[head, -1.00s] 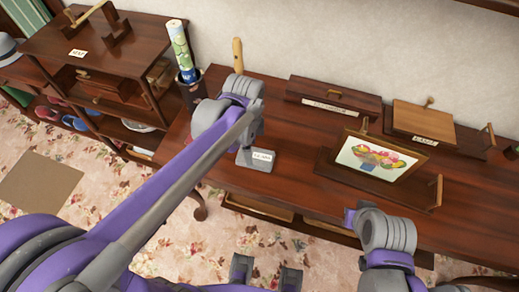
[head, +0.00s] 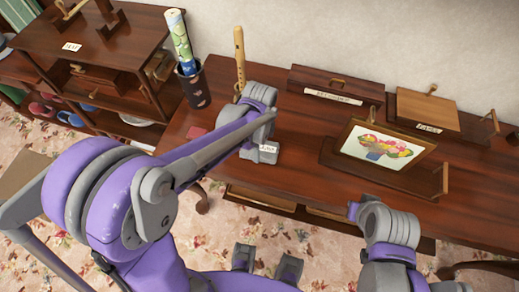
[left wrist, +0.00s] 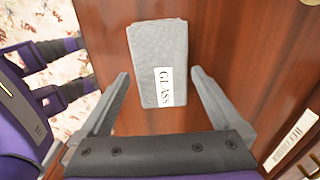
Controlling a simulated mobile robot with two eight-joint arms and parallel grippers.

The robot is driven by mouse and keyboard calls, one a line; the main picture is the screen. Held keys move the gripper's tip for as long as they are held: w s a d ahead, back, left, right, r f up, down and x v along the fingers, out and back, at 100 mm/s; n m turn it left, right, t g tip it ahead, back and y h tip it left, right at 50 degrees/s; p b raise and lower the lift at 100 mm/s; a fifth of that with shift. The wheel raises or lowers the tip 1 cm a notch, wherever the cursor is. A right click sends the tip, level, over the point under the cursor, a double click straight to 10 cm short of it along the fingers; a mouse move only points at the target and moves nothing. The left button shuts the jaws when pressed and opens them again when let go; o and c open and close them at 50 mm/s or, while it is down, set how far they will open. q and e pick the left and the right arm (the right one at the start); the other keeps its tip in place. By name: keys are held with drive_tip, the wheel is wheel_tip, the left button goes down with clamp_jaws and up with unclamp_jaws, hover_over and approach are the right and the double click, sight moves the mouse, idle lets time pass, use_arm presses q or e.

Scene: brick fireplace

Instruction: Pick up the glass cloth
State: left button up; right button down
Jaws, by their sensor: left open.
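The glass cloth is a folded grey cloth with a white label reading GLASS. It lies on the brown wooden table (head: 300,185); in the head view the cloth (head: 262,152) shows partly, just below my left wrist. The left wrist view shows the cloth (left wrist: 150,40) upright in the picture, ahead of my left gripper. My left gripper (left wrist: 161,72) is open and empty, one finger to each side of the cloth's near end, apart from it. In the head view my left wrist hides the fingers.
A framed fruit picture (head: 385,150), a long wooden box (head: 335,88) and another box (head: 427,110) stand to the right. A recorder (head: 239,60) and a dark cup (head: 195,88) holding a rolled paper stand behind. A red item (head: 196,132) lies left of my wrist.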

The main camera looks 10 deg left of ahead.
use_arm(q)
drive_tip(key=shift+f, duration=1.35)
drive_tip(key=c, duration=1.1)
drive_tip(key=shift+r, duration=0.1)
drive_tip(key=shift+c, duration=0.2)
wheel_tip(320, 180, up, 10)
drive_tip(key=shift+f+p, duration=0.1)
drive_tip(key=shift+p, duration=0.3)
drive_tip(key=o, duration=0.7)
drive_tip(key=c, duration=0.5)
drive_tip(key=shift+c, duration=0.2)
